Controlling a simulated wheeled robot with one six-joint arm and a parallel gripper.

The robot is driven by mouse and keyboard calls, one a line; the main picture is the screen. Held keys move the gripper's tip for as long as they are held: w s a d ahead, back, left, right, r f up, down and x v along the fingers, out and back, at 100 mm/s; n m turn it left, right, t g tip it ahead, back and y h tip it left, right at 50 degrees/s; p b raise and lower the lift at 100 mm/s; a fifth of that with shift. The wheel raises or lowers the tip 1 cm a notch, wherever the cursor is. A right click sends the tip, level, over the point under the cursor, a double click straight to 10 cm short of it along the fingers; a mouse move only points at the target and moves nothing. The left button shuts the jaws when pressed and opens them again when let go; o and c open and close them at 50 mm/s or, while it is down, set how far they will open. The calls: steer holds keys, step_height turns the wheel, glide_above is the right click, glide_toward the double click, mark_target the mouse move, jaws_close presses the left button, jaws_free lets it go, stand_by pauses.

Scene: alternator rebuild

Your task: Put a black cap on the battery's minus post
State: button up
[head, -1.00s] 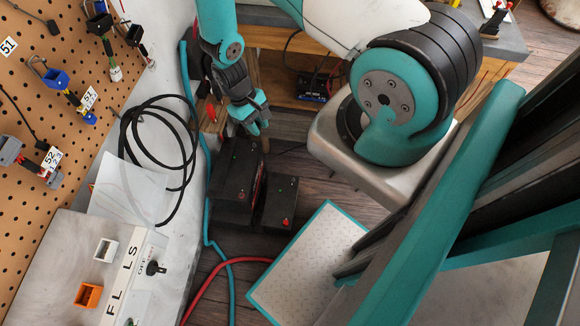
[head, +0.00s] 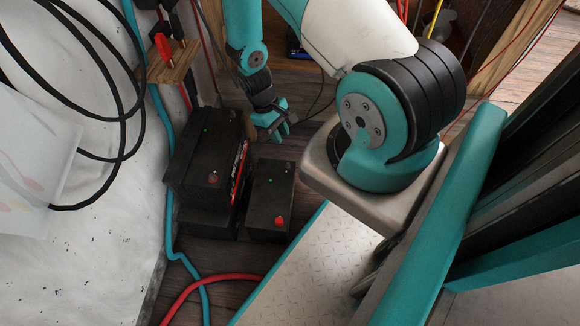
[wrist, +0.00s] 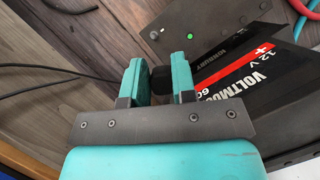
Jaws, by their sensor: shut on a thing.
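My gripper (head: 284,129) is behind the two batteries in the head view. In the wrist view its teal fingers (wrist: 161,70) are shut on a small black thing (wrist: 160,79), apparently the black cap, partly hidden between them. The label (wrist: 258,80) and a dark top face show close beyond the fingers.
A teal hose (head: 168,215) runs along the wall side, and a red cable (head: 200,285) lies on the floor in front. Black cable loops (head: 138,110) hang at the left. A metal tread-plate (head: 300,275) lies to the front right of the batteries.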

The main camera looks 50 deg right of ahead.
steer(key=d+f+b, duration=0.1)
steer(key=f+b, duration=0.2)
steer(key=s+f+b, duration=0.1)
steer(key=f+b, duration=0.2)
steer(key=f, duration=0.1)
steer(key=d+f+b, duration=0.1)
steer(key=f+b, duration=0.2)
steer(key=f, duration=0.1)
steer(key=shift+s+d+f, duration=0.15)
steer(key=shift+s+d, duration=0.2)
step_height(320, 180, down, 4)
steer(key=b, duration=0.4)
steer(key=shift+f+b, duration=0.15)
steer(key=shift+b, duration=0.25)
steer(key=shift+s+p, duration=0.15)
steer(key=shift+p, duration=0.25)
steer(key=shift+f+b, duration=0.65)
steer(key=shift+f, duration=0.4)
steer(key=o, duration=0.8)
